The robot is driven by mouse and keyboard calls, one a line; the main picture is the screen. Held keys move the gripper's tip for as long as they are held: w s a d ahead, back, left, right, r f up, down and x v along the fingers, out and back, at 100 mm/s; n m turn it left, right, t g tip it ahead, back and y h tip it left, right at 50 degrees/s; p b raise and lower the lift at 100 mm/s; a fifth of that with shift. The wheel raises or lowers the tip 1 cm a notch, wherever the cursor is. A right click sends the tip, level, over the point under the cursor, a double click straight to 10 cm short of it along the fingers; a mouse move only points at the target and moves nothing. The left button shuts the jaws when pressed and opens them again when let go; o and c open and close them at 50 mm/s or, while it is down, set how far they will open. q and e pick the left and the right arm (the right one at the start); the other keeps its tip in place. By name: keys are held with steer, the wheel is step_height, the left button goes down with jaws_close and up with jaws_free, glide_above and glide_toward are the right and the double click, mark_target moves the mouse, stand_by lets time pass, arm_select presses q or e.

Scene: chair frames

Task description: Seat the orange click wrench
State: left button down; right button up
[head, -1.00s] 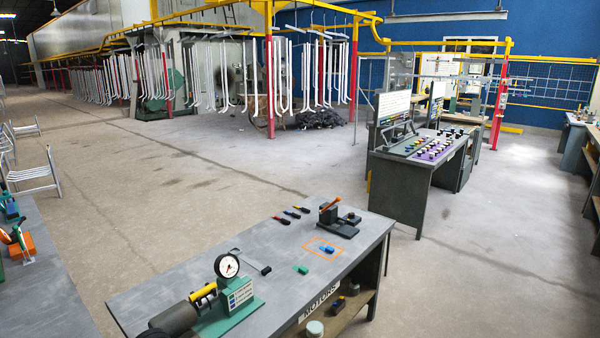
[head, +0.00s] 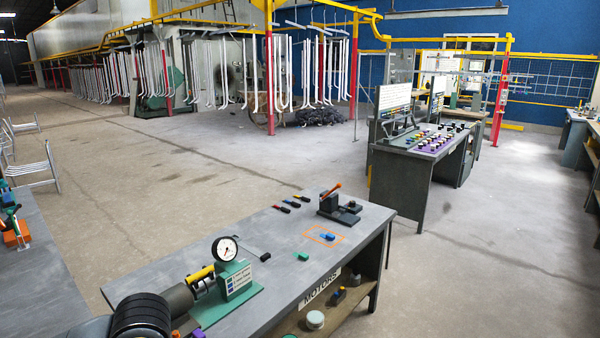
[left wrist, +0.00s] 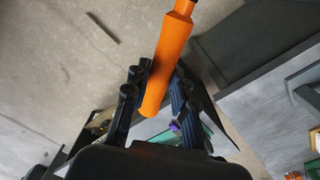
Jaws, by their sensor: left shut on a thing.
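The orange click wrench (left wrist: 166,66) is in the left wrist view, its smooth round grip between the two dark fingers of my left gripper (left wrist: 158,85). The gripper is shut on it. The grip's lower end shows near the palm; its upper end narrows and leaves the frame at the top, so the head of the wrench is hidden. In the head view I cannot make out the wrench or the left fingers. My right gripper is in neither view.
The grey MOTORS bench (head: 275,235) carries a dial gauge on a green stand (head: 236,280), a dark fixture with an orange handle (head: 338,207), and a blue piece (head: 327,237) inside an orange outline. Another table (head: 45,270) stands at left. Floor between is clear.

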arm_select(q)
steer(key=shift+s+r+n, duration=0.2)
steer(key=shift+s+n, duration=0.25)
steer(key=shift+n, duration=0.35)
steer(key=shift+f, duration=0.1)
